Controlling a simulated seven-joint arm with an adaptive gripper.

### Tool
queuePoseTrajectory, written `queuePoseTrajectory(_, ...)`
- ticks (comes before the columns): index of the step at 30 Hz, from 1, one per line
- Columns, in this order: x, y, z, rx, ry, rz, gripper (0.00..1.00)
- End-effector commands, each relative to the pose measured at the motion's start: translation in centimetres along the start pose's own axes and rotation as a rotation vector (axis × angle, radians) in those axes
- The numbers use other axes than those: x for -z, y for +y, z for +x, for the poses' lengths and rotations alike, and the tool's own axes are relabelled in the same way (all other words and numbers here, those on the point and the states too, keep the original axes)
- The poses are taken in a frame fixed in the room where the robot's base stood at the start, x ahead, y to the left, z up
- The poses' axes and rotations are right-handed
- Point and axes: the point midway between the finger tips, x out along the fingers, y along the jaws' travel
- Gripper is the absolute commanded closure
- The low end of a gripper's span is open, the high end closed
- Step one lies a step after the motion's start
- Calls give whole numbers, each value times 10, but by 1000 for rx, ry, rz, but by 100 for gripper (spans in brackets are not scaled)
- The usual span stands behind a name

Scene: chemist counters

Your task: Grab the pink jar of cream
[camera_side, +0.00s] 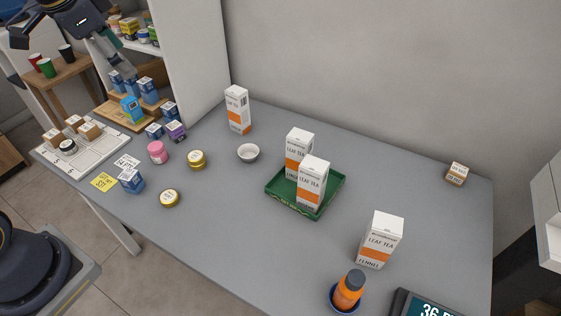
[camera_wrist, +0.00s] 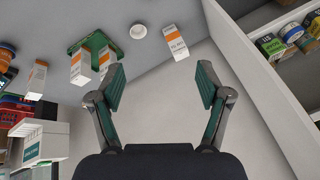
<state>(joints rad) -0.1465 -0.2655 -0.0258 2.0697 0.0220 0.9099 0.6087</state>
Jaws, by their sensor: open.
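The pink jar of cream (camera_side: 157,152) stands upright on the grey counter at the left in the side view, between the white tray and a gold-lidded jar. My gripper (camera_side: 125,70) is at the upper left of the side view, raised above the small blue boxes and apart from the pink jar. In the wrist view my gripper (camera_wrist: 160,88) shows two fingers spread wide with nothing between them. The pink jar is not visible in the wrist view.
A green tray (camera_side: 322,199) holds tea boxes. Shelves (camera_side: 139,47) stand behind my gripper. The counter's front middle is clear.

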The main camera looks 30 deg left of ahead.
Motion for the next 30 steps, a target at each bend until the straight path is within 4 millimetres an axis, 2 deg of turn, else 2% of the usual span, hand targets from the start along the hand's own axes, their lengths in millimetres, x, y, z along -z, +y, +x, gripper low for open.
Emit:
queuePoseTrajectory(1, 5, -19, 21, -16, -44, 16, 23)
queuePoseTrajectory(5, 6, -65, 81, -71, -143, 52, 23)
queuePoseTrajectory(9, -16, -99, 150, -146, -234, 23, 23)
queuePoseTrajectory(12, -39, -109, 187, -195, -286, -26, 23)
queuePoseTrajectory(15, -60, -109, 211, -236, -326, -62, 23)
queuePoseTrajectory(18, -74, -107, 223, -256, -346, -83, 23)
queuePoseTrajectory(22, -82, -102, 240, -257, -349, -89, 23)
queuePoseTrajectory(30, -102, -86, 298, -257, -349, -88, 23)
